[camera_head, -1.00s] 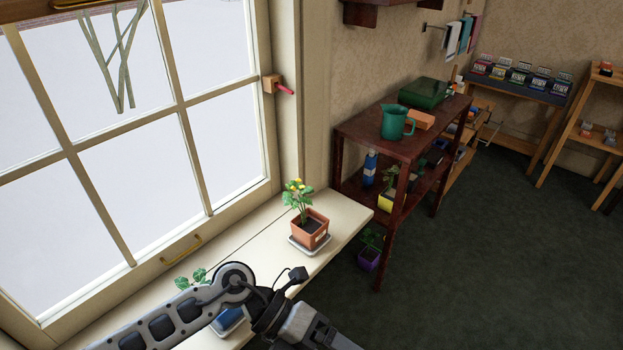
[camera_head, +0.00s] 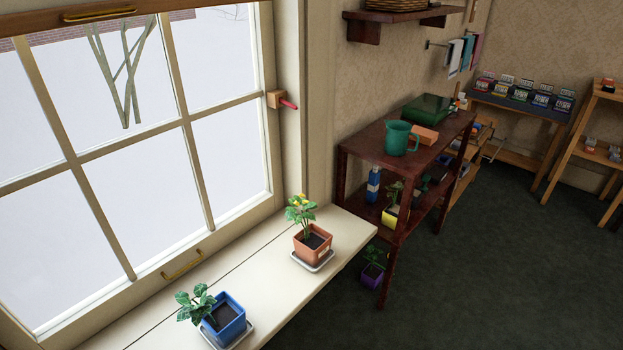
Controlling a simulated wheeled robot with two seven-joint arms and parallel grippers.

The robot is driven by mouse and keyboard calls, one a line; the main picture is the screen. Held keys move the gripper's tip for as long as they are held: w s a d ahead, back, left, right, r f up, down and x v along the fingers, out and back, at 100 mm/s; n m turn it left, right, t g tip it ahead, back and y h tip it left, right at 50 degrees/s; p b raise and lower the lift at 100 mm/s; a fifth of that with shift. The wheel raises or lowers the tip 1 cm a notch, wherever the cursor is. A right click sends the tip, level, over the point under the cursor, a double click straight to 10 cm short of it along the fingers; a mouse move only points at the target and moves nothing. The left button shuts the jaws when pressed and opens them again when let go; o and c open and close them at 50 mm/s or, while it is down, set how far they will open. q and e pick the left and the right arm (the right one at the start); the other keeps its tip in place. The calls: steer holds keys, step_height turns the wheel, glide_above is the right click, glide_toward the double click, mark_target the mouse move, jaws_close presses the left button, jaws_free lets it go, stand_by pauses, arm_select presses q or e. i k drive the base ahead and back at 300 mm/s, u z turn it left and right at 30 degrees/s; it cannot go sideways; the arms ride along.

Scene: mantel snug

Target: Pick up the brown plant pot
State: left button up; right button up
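The brown plant pot (camera_head: 313,247) is a square terracotta-brown pot on a pale saucer (camera_head: 318,265), with dark soil and a leafy plant bearing yellow flowers. It stands upright near the far right end of the cream window sill (camera_head: 262,268). Neither gripper is in view, and nothing touches the pot.
A blue pot (camera_head: 226,318) with a leafy plant stands nearer on the sill. A dark red shelf unit (camera_head: 368,140) stands beyond the sill's end, holding a green jug (camera_head: 398,138) and a yellow pot (camera_head: 391,216). A purple pot (camera_head: 373,275) sits below. Dark floor (camera_head: 480,270) is open at right.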

mark_target(313, 244)
steer(key=z, duration=1.75)
steer(key=i, duration=0.85)
steer(key=u, duration=2.65)
